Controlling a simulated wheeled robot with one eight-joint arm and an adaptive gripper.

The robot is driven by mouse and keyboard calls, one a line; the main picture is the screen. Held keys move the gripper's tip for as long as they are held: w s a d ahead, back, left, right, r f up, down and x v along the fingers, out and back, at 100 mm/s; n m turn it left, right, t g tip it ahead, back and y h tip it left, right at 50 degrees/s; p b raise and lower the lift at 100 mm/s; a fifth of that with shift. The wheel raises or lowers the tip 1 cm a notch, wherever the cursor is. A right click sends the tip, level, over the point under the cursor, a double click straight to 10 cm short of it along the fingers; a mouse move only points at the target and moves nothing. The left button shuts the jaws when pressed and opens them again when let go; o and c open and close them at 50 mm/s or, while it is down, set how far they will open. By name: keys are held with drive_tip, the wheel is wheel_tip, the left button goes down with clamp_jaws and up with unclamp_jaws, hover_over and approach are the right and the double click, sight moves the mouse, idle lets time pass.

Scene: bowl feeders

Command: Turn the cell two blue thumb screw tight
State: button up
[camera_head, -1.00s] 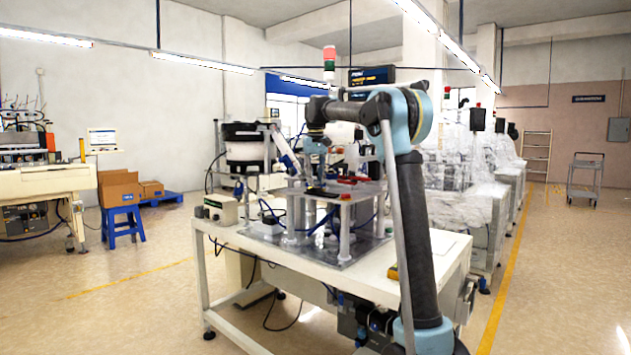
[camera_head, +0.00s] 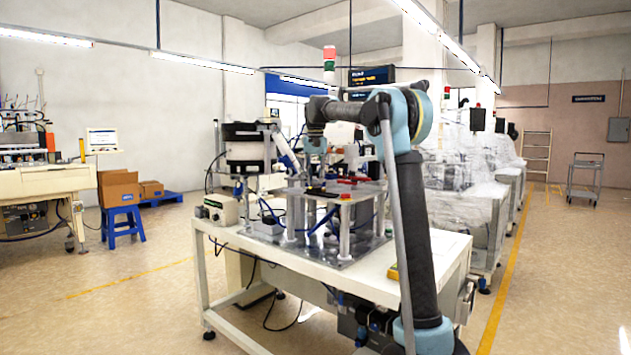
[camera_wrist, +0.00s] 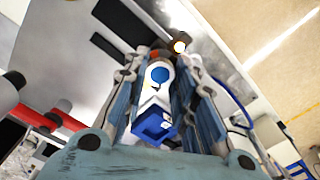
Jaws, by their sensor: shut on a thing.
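My gripper (camera_wrist: 162,85) points down at the fixture, with its two ribbed fingers on either side of a small blue round part (camera_wrist: 160,74), which looks like the thumb screw's head. The fingers are closed in around it; the exact contact is hard to see. A white piece with a blue square-edged part (camera_wrist: 153,125) shows nearer the camera between the fingers. In the head view, my arm reaches over the bench's raised fixture plate (camera_head: 345,195); the thumb screw is too small to make out there.
A bowl feeder (camera_head: 245,150) stands left of the fixture. Red parts (camera_head: 355,181) lie on the plate, and a red-ended bar (camera_wrist: 45,118) is left of the fingers in the wrist view.

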drive_tip(key=o, duration=1.1)
wheel_tip(320, 180, up, 12)
drive_tip(key=shift+w+f, duration=0.1)
drive_tip(key=shift+d, duration=0.1)
idle(0.4)
